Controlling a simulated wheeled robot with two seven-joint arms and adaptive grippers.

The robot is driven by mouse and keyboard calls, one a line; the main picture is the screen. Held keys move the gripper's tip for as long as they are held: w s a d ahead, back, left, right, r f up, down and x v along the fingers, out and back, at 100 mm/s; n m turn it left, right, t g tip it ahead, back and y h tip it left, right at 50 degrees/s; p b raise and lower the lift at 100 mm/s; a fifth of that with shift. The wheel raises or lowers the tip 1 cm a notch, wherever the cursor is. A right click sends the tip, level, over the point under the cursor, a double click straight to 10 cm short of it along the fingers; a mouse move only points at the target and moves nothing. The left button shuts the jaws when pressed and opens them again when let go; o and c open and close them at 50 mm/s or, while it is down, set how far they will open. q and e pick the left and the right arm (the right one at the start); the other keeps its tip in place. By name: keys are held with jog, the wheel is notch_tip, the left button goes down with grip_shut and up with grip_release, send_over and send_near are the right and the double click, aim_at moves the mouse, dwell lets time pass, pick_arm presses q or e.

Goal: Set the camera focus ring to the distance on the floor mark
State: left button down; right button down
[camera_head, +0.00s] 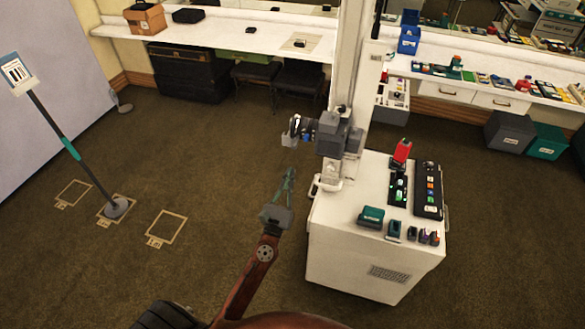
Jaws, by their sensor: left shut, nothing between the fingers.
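The grey camera (335,135) is mounted on the white column by the cart, its lens pointing left. The focus ring is too small to make out on the lens. Three taped floor marks lie at the left: a far one (73,181), a middle one (103,215) and a near one (180,230); their labels are too small to read. A stand (70,148) with a chart (15,72) on top has its round base on the middle mark. My left gripper (290,171) is shut and empty, below and left of the lens, apart from it. My right gripper is out of view.
The white cart (345,262) carries a red device (402,150), a dark button panel (428,190) and several small teal and dark items. Shelves with clutter run along the back wall. Bins (509,132) stand at the right. The carpet between marks and cart is clear.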

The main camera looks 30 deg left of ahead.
pick_arm(q)
jog(key=b+v, duration=0.2)
jog(key=v, duration=0.4)
jog(key=d+r+m+g+h+p, duration=0.1)
jog(key=d+r+m+h+p, duration=0.4)
jog(key=m, duration=0.6)
jog(key=d+r+m+g+h+p, duration=0.1)
jog(key=d+r+m+h+p, duration=0.4)
jog(key=m, duration=0.6)
jog(key=s+a+r+m+g+y+p, duration=0.35)
jog(key=a+r+m+y+p, duration=0.6)
jog(key=m, duration=0.45)
jog(key=f+p+x, duration=0.1)
jog(key=p+x, duration=0.2)
jog(key=x, duration=0.7)
send_near(299, 134)
jog(key=shift+w+a+r+g+h, duration=0.2)
jog(key=shift+w+a+h, duration=0.1)
jog(key=shift+w, duration=0.3)
jog(key=shift+w+a+r+g+h, duration=0.15)
jog(key=shift+w+a, duration=0.15)
jog(key=shift+w, duration=0.3)
